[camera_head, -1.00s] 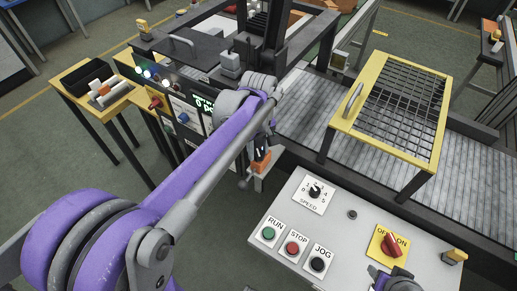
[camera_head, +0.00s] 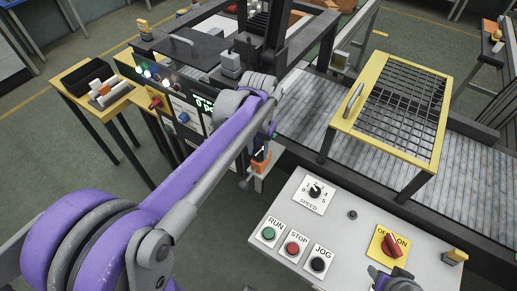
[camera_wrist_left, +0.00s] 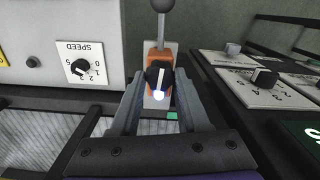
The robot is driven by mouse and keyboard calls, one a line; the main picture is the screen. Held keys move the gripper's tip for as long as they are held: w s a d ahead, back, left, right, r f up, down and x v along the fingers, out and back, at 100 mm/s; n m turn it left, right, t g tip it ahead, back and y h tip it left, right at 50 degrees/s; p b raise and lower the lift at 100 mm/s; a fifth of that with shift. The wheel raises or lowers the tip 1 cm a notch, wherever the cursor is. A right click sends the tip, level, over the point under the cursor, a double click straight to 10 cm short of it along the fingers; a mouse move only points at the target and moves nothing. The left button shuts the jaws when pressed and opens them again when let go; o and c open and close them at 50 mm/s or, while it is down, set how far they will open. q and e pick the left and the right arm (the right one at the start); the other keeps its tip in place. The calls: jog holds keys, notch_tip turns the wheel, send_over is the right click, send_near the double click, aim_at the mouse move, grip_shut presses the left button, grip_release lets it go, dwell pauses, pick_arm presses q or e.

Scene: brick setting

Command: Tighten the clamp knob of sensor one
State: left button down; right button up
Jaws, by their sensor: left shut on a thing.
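The sensor clamp, an orange block (camera_head: 261,162) on a light bracket, sits beside the conveyor; I cannot read a label naming it sensor one. In the left wrist view the orange body (camera_wrist_left: 152,55) stands behind a black knob (camera_wrist_left: 153,72) with a white pointer line. My left gripper (camera_wrist_left: 160,80) is shut on this knob, one finger on each side. In the head view my left arm hides most of the gripper (camera_head: 264,148) and the knob. My right arm's end (camera_head: 393,281) shows only in part at the bottom edge; its fingers cannot be made out.
A control panel (camera_head: 340,225) with speed dial, buttons and a red switch (camera_head: 391,245) lies right of the clamp. A yellow-framed mesh guard (camera_head: 398,105) stands over the conveyor (camera_head: 310,115). A lever with a grey ball (camera_wrist_left: 162,5) rises by the clamp.

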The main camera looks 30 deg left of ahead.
aim_at(258, 153)
pick_arm(q)
jog(key=shift+m, duration=2)
jog(key=shift+c, duration=1.9)
grip_release()
jog(key=shift+r, duration=0.15)
notch_tip(258, 153, up, 11)
jog(key=shift+f+p, duration=0.2)
jog(key=shift+p, duration=0.15)
